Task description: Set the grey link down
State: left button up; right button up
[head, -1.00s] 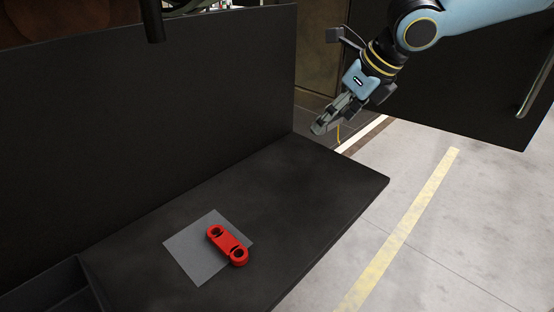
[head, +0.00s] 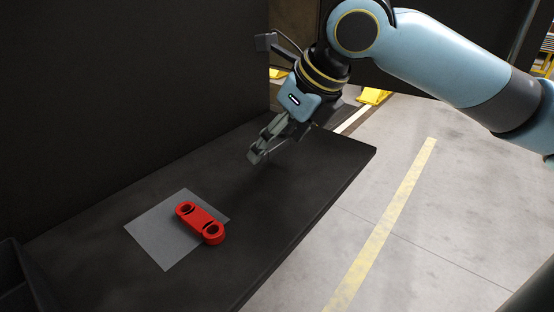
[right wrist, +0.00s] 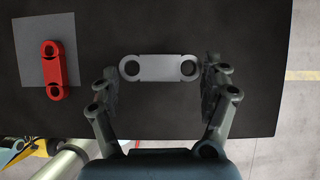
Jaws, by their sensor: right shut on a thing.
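My right gripper (head: 262,152) shows over the far part of the dark bench top in the head view, pointing down. In the right wrist view its two fingers stand at either end of the grey link (right wrist: 160,67), a flat bar with a round hole at each end, and it is shut on it. In the head view the grey link cannot be made out apart from the fingers. My left gripper is not in view.
A red link (head: 200,222) lies on a grey square mat (head: 163,243) on the dark bench (head: 300,190); both also show left in the right wrist view. A dark wall stands behind the bench. Bench top around the mat is clear.

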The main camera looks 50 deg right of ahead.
aim_at(269, 170)
notch_tip(269, 170, down, 4)
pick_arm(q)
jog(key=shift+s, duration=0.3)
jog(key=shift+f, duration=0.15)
pick_arm(e)
jog(key=shift+f, duration=0.15)
jog(key=o, duration=1.3)
jog(key=p+v, duration=0.2)
jog(key=v, duration=0.5)
jog(key=shift+s+d+r, duration=0.1)
jog(key=shift+r, duration=0.15)
pick_arm(q)
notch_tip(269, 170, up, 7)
jog(key=p, duration=0.5)
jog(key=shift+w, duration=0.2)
pick_arm(e)
jog(key=v, duration=0.4)
jog(key=shift+s+r, duration=0.15)
jog(key=shift+r, duration=0.15)
